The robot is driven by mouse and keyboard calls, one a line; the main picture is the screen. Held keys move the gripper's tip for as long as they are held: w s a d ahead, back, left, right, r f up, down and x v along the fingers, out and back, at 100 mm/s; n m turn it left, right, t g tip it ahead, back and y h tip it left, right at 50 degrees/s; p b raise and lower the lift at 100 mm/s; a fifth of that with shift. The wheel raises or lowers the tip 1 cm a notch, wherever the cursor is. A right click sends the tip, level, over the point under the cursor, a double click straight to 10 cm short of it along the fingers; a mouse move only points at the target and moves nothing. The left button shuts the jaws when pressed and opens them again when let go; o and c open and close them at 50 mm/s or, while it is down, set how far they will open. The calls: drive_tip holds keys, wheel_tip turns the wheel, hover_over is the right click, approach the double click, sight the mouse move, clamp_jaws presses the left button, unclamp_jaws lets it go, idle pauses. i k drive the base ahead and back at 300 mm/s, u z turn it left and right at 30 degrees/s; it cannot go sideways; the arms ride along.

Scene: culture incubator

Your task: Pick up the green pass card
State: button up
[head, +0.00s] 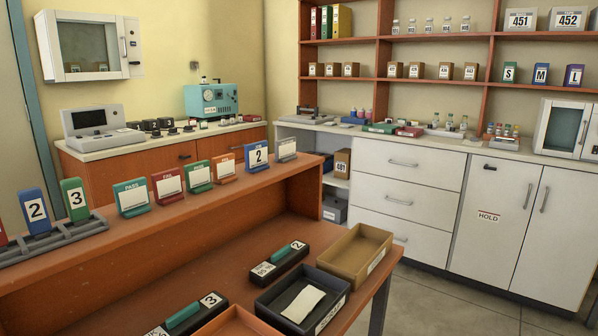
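A teal-green card (131,198) whose header reads PASS stands upright in a small base on the raised shelf of the brown bench, left of the middle. A red card (167,186), seemingly headed FAIL, stands just right of it. A second green card (198,177) stands right of the red one; its small header is hard to read. My gripper is not in view.
An orange card (224,168), a blue 2 card (257,157) and a grey card (286,148) continue the row. A grey rack (62,246) holds numbered cards at left. A black tray (277,290) and tan tray (347,264) sit on the lower bench top.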

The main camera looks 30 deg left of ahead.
sight(197, 178)
drive_tip(key=z, duration=0.05)
drive_tip(key=i, duration=1.45)
drive_tip(key=u, duration=2.55)
